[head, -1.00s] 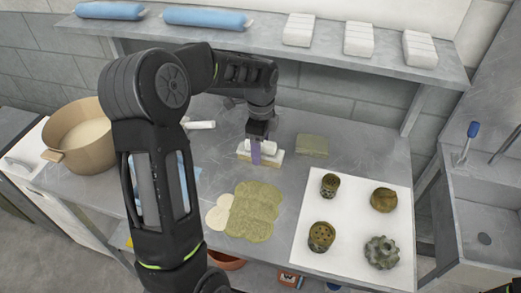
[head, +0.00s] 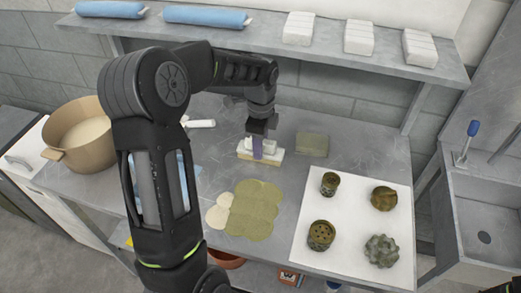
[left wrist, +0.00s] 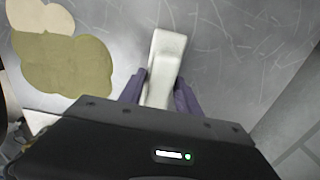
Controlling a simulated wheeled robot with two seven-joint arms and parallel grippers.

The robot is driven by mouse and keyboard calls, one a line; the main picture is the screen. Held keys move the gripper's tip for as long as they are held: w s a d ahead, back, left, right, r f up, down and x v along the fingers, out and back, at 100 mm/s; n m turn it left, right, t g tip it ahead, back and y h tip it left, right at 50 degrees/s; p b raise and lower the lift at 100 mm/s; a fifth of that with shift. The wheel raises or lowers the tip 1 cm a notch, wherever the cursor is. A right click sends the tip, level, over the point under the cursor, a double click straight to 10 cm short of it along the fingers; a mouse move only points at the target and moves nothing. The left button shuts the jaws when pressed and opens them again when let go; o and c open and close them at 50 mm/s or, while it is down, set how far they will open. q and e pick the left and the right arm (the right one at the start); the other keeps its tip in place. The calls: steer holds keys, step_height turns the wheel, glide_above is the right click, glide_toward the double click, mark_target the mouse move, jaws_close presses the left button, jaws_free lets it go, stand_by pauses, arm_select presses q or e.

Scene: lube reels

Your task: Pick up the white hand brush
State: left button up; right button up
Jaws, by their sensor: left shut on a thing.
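The white hand brush (head: 272,157) rests on the grey worktop, with its white handle on top and a pale cream lower part. My left gripper (head: 258,148) reaches down onto it from above, its purple fingers on either side of the handle. In the left wrist view the white handle (left wrist: 166,58) runs between the purple fingers (left wrist: 158,92), which are shut on it. No clear gap shows between brush and worktop. The gripper hides part of the handle. My right gripper is not in view.
A beige pot (head: 82,135) stands left. A grey-green block (head: 312,144) lies right of the brush. An olive and cream patch (head: 250,210) lies in front. A white mat (head: 350,215) holds several dirty metal parts. A shelf (head: 270,42) overhangs the back; a sink (head: 490,215) is right.

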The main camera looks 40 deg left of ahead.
arm_select(q)
jaws_close()
steer(key=shift+r, duration=0.2)
steer(key=shift+r+b, duration=0.3)
steer(key=shift+r, duration=0.2)
step_height(320, 180, up, 2)
steer(key=shift+r+b, duration=0.1)
steer(key=shift+b, duration=0.25)
steer(key=s+d+b, duration=0.1)
steer(key=s+d, duration=0.1)
steer(key=s, duration=0.3)
steer(key=s+d+b, duration=0.1)
steer(key=s+d, duration=0.1)
steer(key=s, duration=0.4)
steer(key=s+d+b, duration=0.2)
steer(key=s, duration=0.4)
